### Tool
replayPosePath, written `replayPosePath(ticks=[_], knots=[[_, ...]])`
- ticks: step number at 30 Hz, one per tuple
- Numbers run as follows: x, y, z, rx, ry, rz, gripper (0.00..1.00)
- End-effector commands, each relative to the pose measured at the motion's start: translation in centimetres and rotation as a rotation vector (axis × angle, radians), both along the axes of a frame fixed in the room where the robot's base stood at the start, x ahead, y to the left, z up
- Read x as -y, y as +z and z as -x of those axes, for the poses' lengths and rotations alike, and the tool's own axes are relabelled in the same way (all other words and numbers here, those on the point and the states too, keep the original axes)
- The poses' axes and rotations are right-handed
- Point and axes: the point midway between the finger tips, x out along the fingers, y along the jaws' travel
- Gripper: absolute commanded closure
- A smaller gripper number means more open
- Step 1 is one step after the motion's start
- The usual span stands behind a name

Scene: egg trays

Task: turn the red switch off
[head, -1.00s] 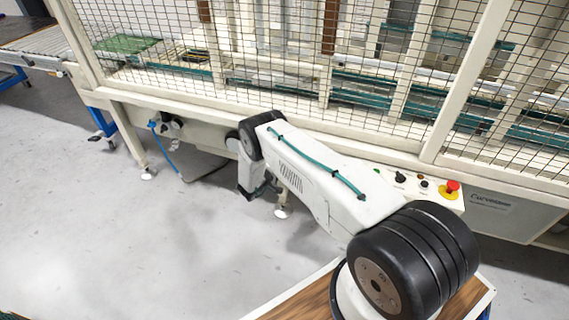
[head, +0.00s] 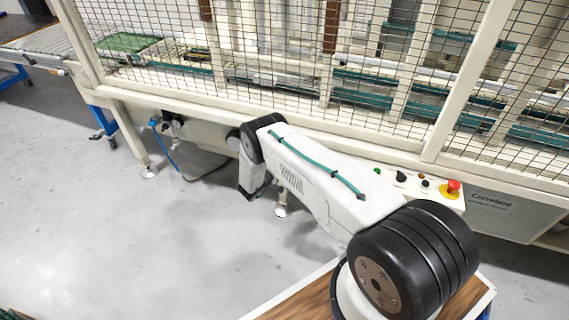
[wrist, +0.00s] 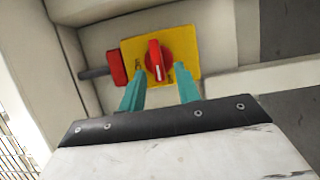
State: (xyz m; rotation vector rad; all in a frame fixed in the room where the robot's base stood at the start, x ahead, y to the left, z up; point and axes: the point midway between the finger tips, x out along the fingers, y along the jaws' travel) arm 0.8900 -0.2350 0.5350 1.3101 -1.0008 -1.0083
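The red switch (wrist: 157,60) is a round red rotary knob with a white mark on its raised grip, which stands upright in the wrist view. It sits on a yellow plate (wrist: 186,45). My gripper (wrist: 160,71) has two teal fingers, apart and empty. They point at the plate, one on each side of the knob's lower part. Whether they touch the knob or plate I cannot tell. In the head view my arm shows, but my gripper and the switch are hidden.
A red block with a dark bar (wrist: 117,68) is left of the plate. In the head view, a red push button (head: 453,187) and small knobs sit on a control panel (head: 440,198) of the caged machine. A blue cable (head: 169,155) hangs at left.

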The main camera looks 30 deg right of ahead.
Motion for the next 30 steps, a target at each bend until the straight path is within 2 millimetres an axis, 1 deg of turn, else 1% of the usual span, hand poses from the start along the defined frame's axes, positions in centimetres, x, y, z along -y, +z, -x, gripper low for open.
replayPosePath(ticks=[5,8,16,21,24,30], knots=[[0.0,0.0,0.1,0.0,-0.002,0.0,0.67],[-0.8,0.0,0.2,0.0,0.0,0.0,0.67],[-5.3,0.0,1.4,0.0,0.003,0.0,0.67],[-7.2,-0.1,1.9,-0.001,0.003,0.0,0.67],[-7.6,-0.1,2.1,-0.001,0.001,0.0,0.67],[-7.6,-0.1,2.1,0.0,0.0,0.0,0.67]])
